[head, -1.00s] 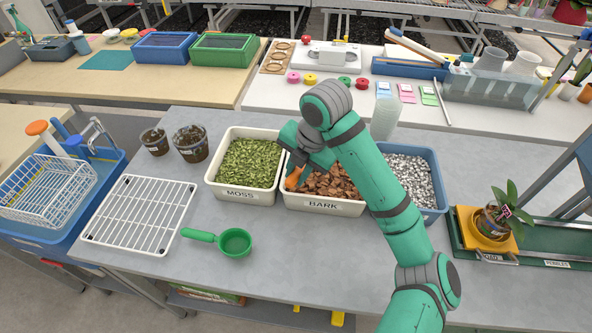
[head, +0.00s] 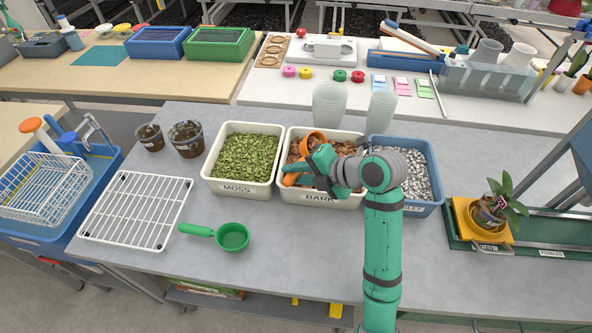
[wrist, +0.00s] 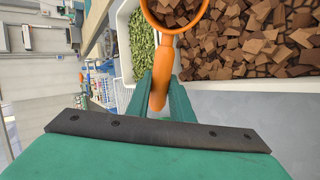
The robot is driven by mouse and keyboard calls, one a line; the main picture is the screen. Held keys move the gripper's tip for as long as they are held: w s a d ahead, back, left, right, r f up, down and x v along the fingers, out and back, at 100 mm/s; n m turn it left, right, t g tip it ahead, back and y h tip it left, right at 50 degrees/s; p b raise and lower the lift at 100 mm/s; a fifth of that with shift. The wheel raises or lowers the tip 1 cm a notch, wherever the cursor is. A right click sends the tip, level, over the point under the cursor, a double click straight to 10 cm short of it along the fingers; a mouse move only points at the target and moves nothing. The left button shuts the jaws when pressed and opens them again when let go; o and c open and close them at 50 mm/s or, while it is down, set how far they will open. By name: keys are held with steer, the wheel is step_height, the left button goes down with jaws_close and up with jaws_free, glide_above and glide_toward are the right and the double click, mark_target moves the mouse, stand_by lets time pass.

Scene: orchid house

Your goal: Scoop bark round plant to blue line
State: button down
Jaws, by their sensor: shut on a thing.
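My gripper (head: 308,166) is shut on the handle of an orange scoop (head: 312,140), over the white bin labelled BARK (head: 318,197). In the wrist view the orange handle (wrist: 159,85) lies between the fingers (wrist: 163,82). Brown bark pieces (wrist: 174,8) show inside the scoop's cup, and more bark (wrist: 250,45) fills the bin beyond. The potted plant (head: 489,212) stands far to the right in a yellow holder (head: 466,222), its leaves tilted to the right. I cannot make out a blue line on its pot.
The MOSS bin (head: 233,187) stands left of the bark and the blue PEBBLES bin (head: 422,208) right of it. A green scoop (head: 232,237) and white rack (head: 137,210) lie at left. Clear cups (head: 330,103) stand behind the bins.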

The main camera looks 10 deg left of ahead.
steer(key=shift+s+a+r, duration=0.1)
steer(key=shift+s+a, duration=0.05)
steer(key=shift+d, duration=0.2)
stand_by(0.6)
steer(key=shift+y, duration=0.3)
steer(key=shift+d+r+t+y, duration=0.1)
steer(key=shift+r+t+y, duration=0.15)
steer(key=shift+y, duration=0.35)
stand_by(0.5)
steer(key=shift+d+t+y, duration=0.15)
steer(key=shift+t+y, duration=0.2)
steer(key=shift+y, duration=0.25)
stand_by(0.5)
steer(key=shift+r, duration=0.1)
